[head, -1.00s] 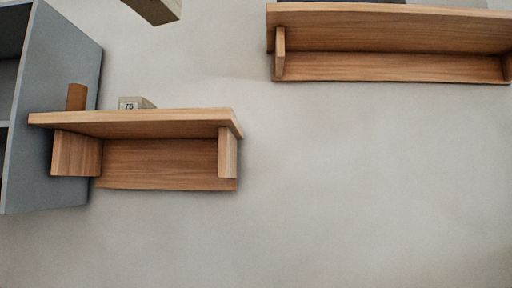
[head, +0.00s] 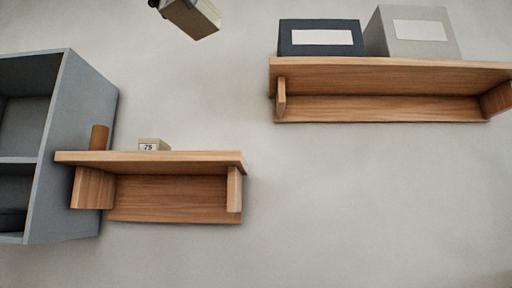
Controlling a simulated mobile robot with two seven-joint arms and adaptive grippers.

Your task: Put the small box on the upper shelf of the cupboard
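A grey open cupboard (head: 82,150) hangs at the left in the head view, cut off by the picture's edge. A shelf board (head: 18,160) divides it into an upper and a lower compartment. The visible part of the upper compartment looks empty. A dark object (head: 12,219) is in the lower one. A small pale box marked 75 (head: 153,145) stands on a wooden wall shelf (head: 150,158) right of the cupboard; its lower part is hidden by the shelf edge. I cannot tell whether it is the task's box. Neither gripper is in view.
A brown cylinder (head: 99,137) stands on the same wooden shelf. A higher wooden shelf (head: 390,75) at the right holds a dark box (head: 300,38) and a grey box (head: 412,32). A beige block-shaped object (head: 190,18) with dark parts shows at the top. The wall below is bare.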

